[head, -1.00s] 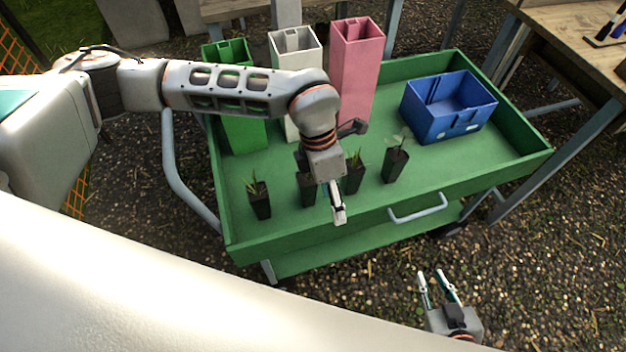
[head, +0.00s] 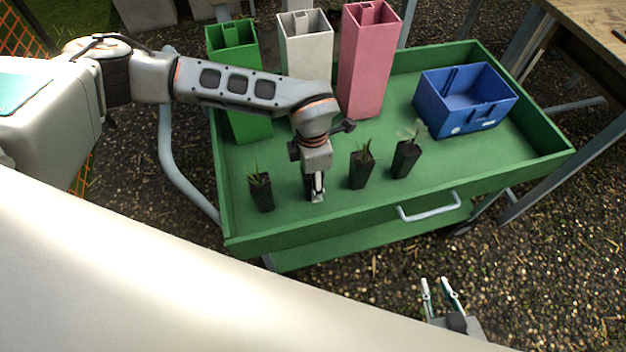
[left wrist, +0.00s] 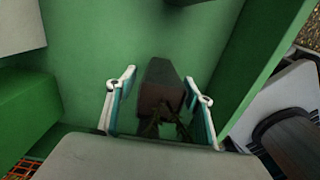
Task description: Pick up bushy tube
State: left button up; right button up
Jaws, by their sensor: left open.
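Several black plant tubes stand upright in a row on the green cart: one with spiky leaves at the left (head: 262,194), one with thin leaves right of my gripper (head: 361,172), and one with broader leaves at the right (head: 405,160). Another tube is mostly hidden behind my left gripper (head: 317,192) in the head view. In the left wrist view this dark tube (left wrist: 160,88) lies between the spread fingers of my left gripper (left wrist: 160,76), its plant toward the palm. I cannot tell whether they touch it. My right gripper (head: 438,282) is open and empty, off the cart's front.
Tall green (head: 250,122), white (head: 305,60) and pink (head: 365,75) containers stand along the back of the cart. A blue crate (head: 470,118) is at the right. The cart (head: 500,170) has raised green walls. A wooden table (head: 590,35) stands at the right.

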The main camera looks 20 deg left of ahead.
pick_arm(q)
jog(key=shift+f, duration=0.45)
jog(key=shift+r, duration=0.1)
jog(key=c, duration=1.4)
jog(key=shift+o, duration=0.2)
jog(key=shift+r, duration=0.1)
